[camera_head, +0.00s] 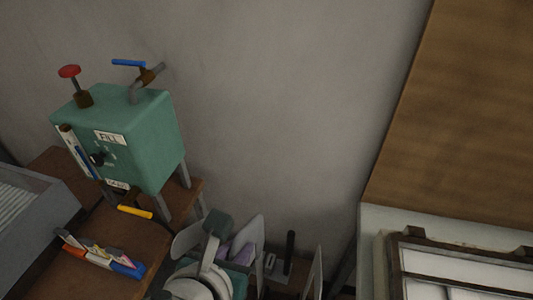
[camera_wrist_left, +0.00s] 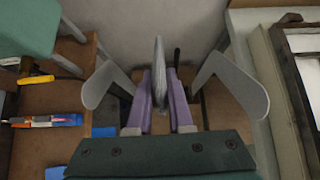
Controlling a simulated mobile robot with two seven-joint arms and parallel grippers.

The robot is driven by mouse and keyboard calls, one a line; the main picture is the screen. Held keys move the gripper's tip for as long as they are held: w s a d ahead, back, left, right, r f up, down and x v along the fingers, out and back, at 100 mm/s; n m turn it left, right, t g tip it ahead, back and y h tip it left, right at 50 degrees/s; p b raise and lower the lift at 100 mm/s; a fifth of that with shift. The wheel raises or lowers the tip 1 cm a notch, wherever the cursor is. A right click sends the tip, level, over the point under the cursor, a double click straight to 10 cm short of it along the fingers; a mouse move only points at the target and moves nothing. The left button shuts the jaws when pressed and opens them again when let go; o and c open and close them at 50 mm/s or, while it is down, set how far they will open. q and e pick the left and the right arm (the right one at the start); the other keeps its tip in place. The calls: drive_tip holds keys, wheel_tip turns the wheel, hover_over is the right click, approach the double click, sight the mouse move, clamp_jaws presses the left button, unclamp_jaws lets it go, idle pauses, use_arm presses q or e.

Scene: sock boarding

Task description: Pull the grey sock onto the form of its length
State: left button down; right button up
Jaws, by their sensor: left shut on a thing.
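My left gripper (camera_head: 243,252) shows at the bottom middle of the head view, with its purple fingers pointing down among the forms. In the left wrist view its two fingers (camera_wrist_left: 159,112) are shut on a thin grey piece (camera_wrist_left: 158,70), seen nearly edge-on. It looks like the grey sock, but I cannot tell how much of a form is inside it. A pale grey foot-shaped form (camera_wrist_left: 104,84) stands to the left of the fingers and another form (camera_wrist_left: 235,84) to the right, both apart from them. My right gripper is not in view.
A green FILL box (camera_head: 145,140) with a red knob and blue lever stands on the brown table (camera_head: 60,168) at the left. Colored markers (camera_head: 103,258) lie in front of it. A grey tray (camera_head: 35,215) is at far left. A framed white-paned unit (camera_head: 465,262) stands at right.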

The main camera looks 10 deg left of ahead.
use_arm(q)
drive_tip(key=shift+f+b, duration=3)
drive_tip(key=shift+f, duration=0.4)
drive_tip(key=c, duration=0.7)
unclamp_jaws()
drive_tip(key=shift+c, duration=0.2)
drive_tip(key=p+v, duration=0.4)
drive_tip(key=v, duration=0.6)
